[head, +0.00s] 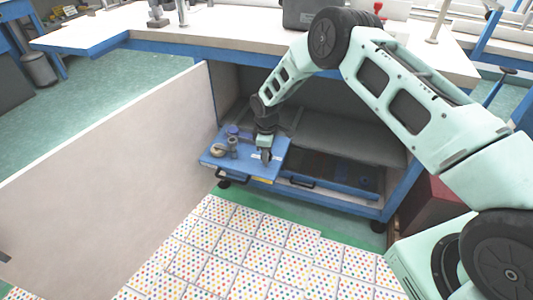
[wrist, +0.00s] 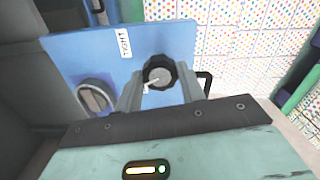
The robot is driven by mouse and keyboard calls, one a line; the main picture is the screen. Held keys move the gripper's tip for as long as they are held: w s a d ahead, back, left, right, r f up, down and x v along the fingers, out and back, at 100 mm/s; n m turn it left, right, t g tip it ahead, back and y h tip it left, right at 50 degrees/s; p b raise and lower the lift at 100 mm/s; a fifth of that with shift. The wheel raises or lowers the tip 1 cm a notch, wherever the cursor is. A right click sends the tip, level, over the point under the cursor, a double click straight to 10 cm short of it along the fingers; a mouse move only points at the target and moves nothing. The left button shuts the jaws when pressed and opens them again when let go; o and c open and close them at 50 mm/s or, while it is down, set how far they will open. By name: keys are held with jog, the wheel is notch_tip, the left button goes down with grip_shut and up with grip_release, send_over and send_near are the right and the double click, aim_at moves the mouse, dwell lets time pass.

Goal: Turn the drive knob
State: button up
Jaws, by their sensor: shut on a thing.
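The drive knob (wrist: 159,72) is a dark, scalloped knob with a grey face and a small white mark at its lower left. It sits on a blue panel (wrist: 70,50). My gripper (wrist: 160,88) has one finger on each side of the knob and is shut on it. In the head view my gripper (head: 266,158) reaches down to the blue panel (head: 258,172) under the bench, and it hides the knob there.
The white bench top (head: 230,35) overhangs behind. A pale partition (head: 110,150) stands left.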

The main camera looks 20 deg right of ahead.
jog(key=m, duration=0.4)
jog(key=shift+m, duration=0.3)
jog(key=m, duration=0.3)
jog(key=shift+m+b, duration=0.3)
jog(key=shift+b, duration=0.05)
jog(key=m, duration=0.4)
jog(key=shift+m, duration=1.6)
jog(key=shift+r, duration=0.1)
jog(key=shift+w, duration=0.1)
jog(key=o, duration=1)
